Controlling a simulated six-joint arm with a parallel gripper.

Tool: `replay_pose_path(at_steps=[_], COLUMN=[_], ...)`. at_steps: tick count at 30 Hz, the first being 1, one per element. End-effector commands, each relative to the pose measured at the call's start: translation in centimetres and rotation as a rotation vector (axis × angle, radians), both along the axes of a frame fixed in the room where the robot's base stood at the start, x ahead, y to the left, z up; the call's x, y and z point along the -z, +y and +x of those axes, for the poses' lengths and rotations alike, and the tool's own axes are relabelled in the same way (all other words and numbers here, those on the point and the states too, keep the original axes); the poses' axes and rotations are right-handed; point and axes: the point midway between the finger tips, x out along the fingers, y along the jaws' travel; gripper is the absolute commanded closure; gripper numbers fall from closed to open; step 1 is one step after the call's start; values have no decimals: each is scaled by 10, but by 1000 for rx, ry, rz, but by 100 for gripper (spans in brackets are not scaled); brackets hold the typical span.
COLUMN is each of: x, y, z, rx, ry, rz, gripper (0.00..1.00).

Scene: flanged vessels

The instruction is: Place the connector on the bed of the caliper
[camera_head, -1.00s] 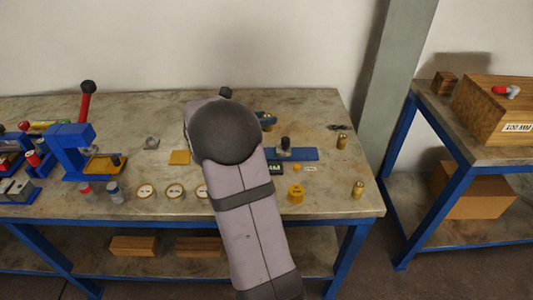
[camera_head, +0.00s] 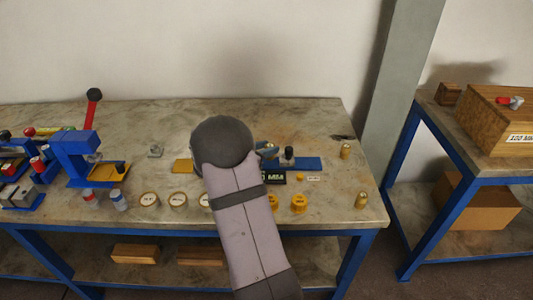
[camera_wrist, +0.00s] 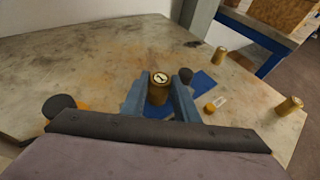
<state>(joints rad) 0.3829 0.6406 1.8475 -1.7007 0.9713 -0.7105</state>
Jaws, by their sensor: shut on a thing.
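The connector (camera_wrist: 158,94) appears as a short brass cylinder with a pale, dark-marked top. It is upright between the two blue-grey fingers of my gripper (camera_wrist: 160,100), which is shut on it. The lower part of the connector is hidden by the gripper. The caliper is a blue flat bed (camera_head: 306,164) with a black knob (camera_head: 289,152), right of my arm. Its bed also shows in the wrist view (camera_wrist: 204,82), just right of and beyond the fingers. Its left part is hidden. I cannot tell the connector's height above the table.
Brass cylinders (camera_head: 346,151) and (camera_head: 361,200) stand near the table's right edge. A blue press (camera_head: 75,150) with a red lever stands left. The back of the table is clear.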

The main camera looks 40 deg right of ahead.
Motion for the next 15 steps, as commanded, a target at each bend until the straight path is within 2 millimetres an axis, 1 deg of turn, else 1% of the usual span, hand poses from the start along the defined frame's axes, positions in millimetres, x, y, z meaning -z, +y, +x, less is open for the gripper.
replay_pose_path(at_steps=[1,3,6,15], x=[7,14,20,22], y=[0,0,0,0], z=[0,0,0,0], rx=[0,1,1,0], ry=[4,3,1,-1], rz=[0,-1,-2,-2], gripper=[100,100,100,100])
